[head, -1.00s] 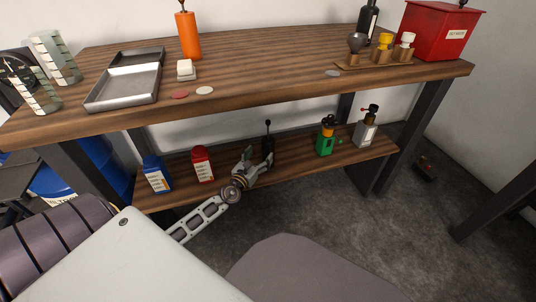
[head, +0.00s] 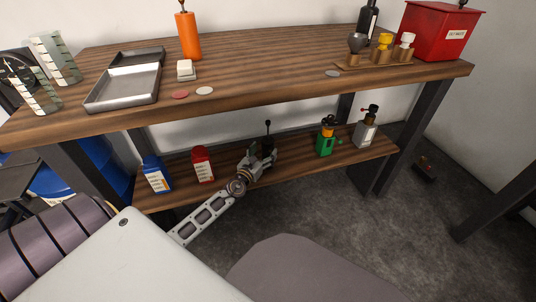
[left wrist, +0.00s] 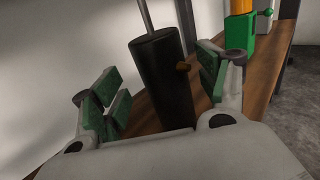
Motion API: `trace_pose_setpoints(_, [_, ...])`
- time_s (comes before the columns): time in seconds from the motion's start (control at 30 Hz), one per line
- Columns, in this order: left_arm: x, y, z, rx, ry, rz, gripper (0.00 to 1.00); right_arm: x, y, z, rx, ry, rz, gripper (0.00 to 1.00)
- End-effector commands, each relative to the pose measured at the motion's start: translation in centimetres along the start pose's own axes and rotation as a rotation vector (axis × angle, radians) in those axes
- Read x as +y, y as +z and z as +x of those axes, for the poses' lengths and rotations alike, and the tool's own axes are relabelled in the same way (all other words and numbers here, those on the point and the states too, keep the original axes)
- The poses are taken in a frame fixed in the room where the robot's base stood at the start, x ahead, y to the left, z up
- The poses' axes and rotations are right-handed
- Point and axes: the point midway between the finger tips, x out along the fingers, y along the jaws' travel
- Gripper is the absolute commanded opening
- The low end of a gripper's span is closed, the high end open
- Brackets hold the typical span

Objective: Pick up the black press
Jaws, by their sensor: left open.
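The black press (head: 268,143) stands upright on the lower shelf of the wooden table, with its thin rod and knob rising above. My left gripper (head: 262,158) is at the press and hides much of its lower body in the head view. In the left wrist view the press (left wrist: 158,75) is a dark cylinder with a metal rod and a small brown knob on its side. It stands between the green-padded fingers of my open left gripper (left wrist: 160,92), with a gap showing on the left side. My right gripper is not in view.
On the lower shelf (head: 300,160), a blue bag (head: 156,174) and a red bag (head: 202,165) stand left of the press. A green grinder (head: 325,139) and a grey grinder (head: 365,128) stand to its right. The upper tabletop (head: 270,65) overhangs the shelf.

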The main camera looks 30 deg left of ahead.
Motion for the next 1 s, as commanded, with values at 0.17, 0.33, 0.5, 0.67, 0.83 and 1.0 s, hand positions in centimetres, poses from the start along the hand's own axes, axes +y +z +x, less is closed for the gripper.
trace_pose_setpoints(0.17, [-0.3,0.2,1.4,-0.001,0.001,-0.001,0.74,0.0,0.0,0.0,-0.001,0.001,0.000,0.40])
trace_pose_setpoints(0.33, [-0.3,0.1,2.7,0.000,0.001,0.000,0.74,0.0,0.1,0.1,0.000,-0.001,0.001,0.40])
trace_pose_setpoints(0.5, [-0.3,0.1,3.4,0.000,0.001,0.000,0.74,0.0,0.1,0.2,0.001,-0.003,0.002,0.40])
trace_pose_setpoints(0.67, [-0.3,0.1,3.5,0.000,0.000,0.000,0.74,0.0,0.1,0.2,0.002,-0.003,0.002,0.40])
trace_pose_setpoints(0.83, [-0.3,0.1,3.5,0.000,0.000,0.000,0.74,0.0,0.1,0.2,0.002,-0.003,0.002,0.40])
trace_pose_setpoints(1.0, [-0.3,0.1,3.5,0.000,0.000,0.000,0.74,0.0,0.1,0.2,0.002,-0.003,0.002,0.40])
